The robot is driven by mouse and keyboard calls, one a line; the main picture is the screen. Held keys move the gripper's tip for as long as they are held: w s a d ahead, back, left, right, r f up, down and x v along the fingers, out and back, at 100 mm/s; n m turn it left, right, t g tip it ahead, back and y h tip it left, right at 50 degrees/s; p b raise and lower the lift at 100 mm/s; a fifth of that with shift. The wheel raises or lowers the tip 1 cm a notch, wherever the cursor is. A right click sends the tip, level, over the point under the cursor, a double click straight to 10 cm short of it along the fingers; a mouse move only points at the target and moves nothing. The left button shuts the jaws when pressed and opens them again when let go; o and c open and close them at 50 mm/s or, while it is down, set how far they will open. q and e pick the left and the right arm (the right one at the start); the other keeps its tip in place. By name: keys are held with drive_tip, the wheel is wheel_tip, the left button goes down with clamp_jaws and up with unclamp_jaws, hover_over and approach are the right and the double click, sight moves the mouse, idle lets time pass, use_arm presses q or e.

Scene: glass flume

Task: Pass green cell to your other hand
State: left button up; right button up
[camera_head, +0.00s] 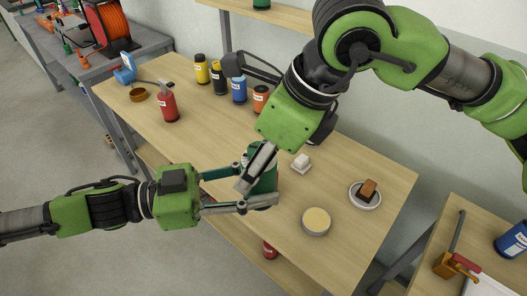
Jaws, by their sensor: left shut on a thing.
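The green cell (266,184) is a dark green cylinder held above the front of the wooden table. My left gripper (258,181) comes in from the left and is shut on it, one finger on each side. My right gripper (257,166) comes down from the upper right. One of its grey fingers crosses in front of the green cell and hides part of it. Its other finger is not clearly visible, so I cannot tell whether it is open or touches the cell.
The wooden table (345,165) holds yellow (201,69), black (219,78), blue (239,90) and orange (260,98) cells behind my arms. A red cylinder (168,104) stands left. A white block (301,162), tan disc (316,221) and dish (357,203) are right.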

drive_tip(key=shift+w, duration=0.1)
drive_tip(key=c, duration=1.3)
use_arm(q)
drive_tip(key=o, duration=1.3)
use_arm(e)
drive_tip(key=shift+d, duration=0.1)
drive_tip(key=shift+c, duration=0.4)
